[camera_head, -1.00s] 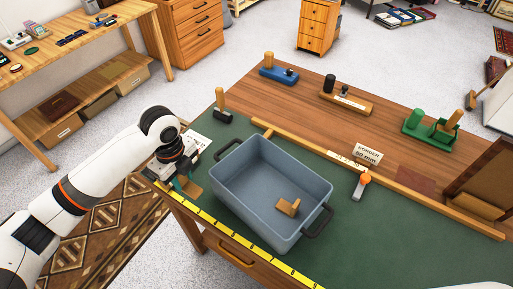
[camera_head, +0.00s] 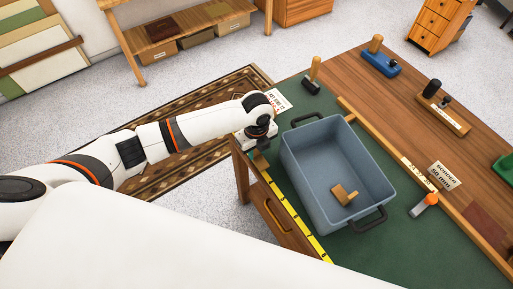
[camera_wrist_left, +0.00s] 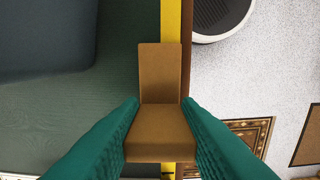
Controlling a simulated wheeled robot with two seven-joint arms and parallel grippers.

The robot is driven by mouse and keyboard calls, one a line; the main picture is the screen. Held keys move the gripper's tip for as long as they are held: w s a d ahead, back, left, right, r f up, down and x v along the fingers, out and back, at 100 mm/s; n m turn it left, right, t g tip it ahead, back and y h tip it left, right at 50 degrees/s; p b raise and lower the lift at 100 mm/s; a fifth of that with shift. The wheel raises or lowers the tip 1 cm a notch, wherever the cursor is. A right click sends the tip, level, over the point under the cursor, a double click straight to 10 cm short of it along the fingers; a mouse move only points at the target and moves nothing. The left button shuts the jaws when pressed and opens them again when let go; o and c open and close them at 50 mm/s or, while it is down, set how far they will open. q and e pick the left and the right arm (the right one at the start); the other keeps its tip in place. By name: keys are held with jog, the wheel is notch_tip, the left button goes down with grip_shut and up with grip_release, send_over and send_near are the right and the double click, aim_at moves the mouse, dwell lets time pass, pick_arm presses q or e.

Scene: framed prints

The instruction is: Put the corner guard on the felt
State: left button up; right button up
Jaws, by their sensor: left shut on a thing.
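A brown L-shaped corner guard (camera_wrist_left: 160,132) is gripped between the teal fingers of my left gripper (camera_wrist_left: 160,106) in the left wrist view. In the head view my left gripper (camera_head: 261,150) is at the bench's near left edge, beside the grey bin, and the held guard (camera_head: 261,161) shows just below it. The green felt (camera_head: 407,242) covers the near part of the bench top. A second, lighter L-shaped wooden piece (camera_head: 344,195) lies inside the bin. Whether the held guard touches the surface below cannot be told. My right gripper is not in view.
The grey bin (camera_head: 312,178) with dark handles stands on the felt. A yellow measuring tape (camera_head: 290,218) runs along the near edge. A wooden strip (camera_head: 386,142) bounds the felt at the back. An orange-topped tool (camera_head: 425,204) lies right of the bin. Felt is bare at the front right.

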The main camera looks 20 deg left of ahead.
pick_arm(q)
jog(key=shift+f, duration=0.1)
jog(key=o, duration=0.9)
jog(key=shift+o, duration=0.2)
notch_tip(320, 180, up, 12)
jog(key=b, duration=0.1)
jog(key=shift+b, duration=0.3)
